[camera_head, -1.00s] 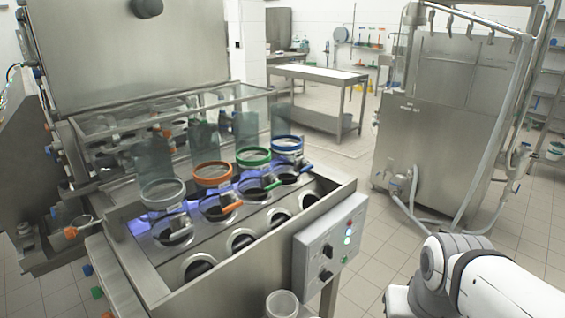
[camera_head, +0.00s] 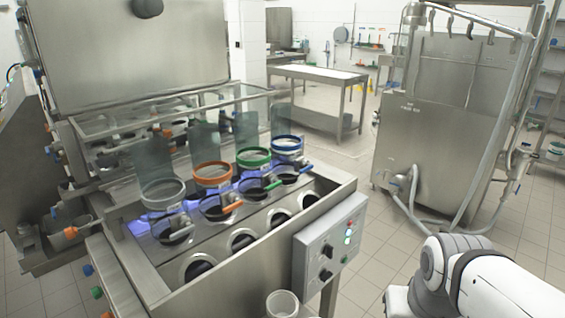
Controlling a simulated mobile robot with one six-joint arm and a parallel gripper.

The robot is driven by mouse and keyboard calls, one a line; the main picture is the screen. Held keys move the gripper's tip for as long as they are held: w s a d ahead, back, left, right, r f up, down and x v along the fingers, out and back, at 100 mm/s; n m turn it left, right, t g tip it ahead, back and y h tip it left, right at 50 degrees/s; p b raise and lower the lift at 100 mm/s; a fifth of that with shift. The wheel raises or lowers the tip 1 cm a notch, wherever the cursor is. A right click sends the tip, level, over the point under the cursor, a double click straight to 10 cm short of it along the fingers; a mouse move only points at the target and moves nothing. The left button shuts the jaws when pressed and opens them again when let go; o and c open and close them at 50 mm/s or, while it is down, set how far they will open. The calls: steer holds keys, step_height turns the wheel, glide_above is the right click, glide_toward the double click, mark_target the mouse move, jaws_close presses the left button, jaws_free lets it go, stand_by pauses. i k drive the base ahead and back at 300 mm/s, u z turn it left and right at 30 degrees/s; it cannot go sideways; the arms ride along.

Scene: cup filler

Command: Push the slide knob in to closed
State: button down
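The cup filler (camera_head: 245,270) is a steel machine at centre left, with a row of clear tubes in white, orange, green and blue rings along its top. Small handles stick out below the rings, among them an orange one (camera_head: 232,207), a green one (camera_head: 273,185) and a blue one (camera_head: 300,166). Round knobs, orange (camera_head: 71,232), blue (camera_head: 88,270) and green (camera_head: 97,292), show at its left side. I cannot tell which is the slide knob or how far in it is. My white arm shows at the lower right; my gripper is outside the view.
A grey control box (camera_head: 330,243) with dark knobs and lit buttons juts from the filler's front right. A clear cup (camera_head: 282,303) stands at the bottom edge. A tall steel cabinet with hoses (camera_head: 440,130) stands at the right. Tiled floor between them is clear.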

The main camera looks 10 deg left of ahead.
mark_target(71, 232)
steer(key=z, duration=0.1)
steer(key=k, duration=0.5)
steer(key=u, duration=1.5)
steer(key=k, duration=0.3)
steer(key=u, duration=0.35)
steer(key=i, duration=1)
steer(key=u, duration=0.05)
